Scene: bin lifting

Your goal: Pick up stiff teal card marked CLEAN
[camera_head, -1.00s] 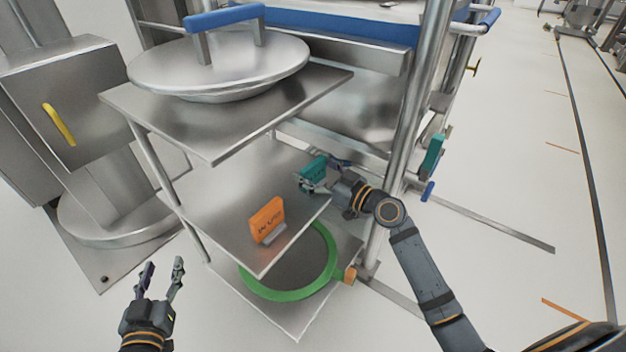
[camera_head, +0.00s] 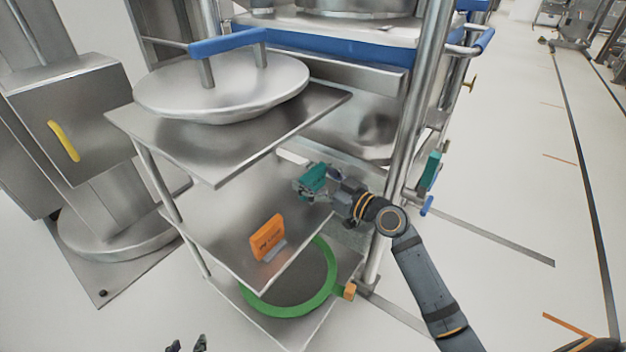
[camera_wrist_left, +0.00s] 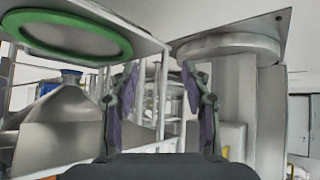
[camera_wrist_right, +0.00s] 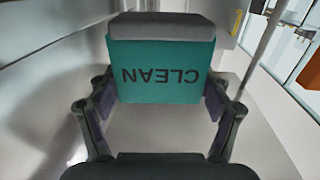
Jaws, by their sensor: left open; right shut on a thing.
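The teal card (camera_head: 313,178) is at the middle shelf (camera_head: 215,222) of the metal rack, near its right side. In the right wrist view the card (camera_wrist_right: 160,72) reads CLEAN upside down, with a grey strip along its top in the picture. My right gripper (camera_head: 308,188) is shut on it, one finger at each side edge. The gap beneath the card is hard to judge. My left gripper (camera_head: 187,345) is open and empty, barely in view at the bottom of the head view; its spread fingers (camera_wrist_left: 155,90) show in the left wrist view.
An orange card (camera_head: 267,238) stands on the same shelf, front right. A lidded pan (camera_head: 222,88) sits on the top shelf, close above. A green ring (camera_head: 330,285) lies on the bottom shelf. A metal post (camera_head: 408,130) stands right of the rack. Open floor lies right.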

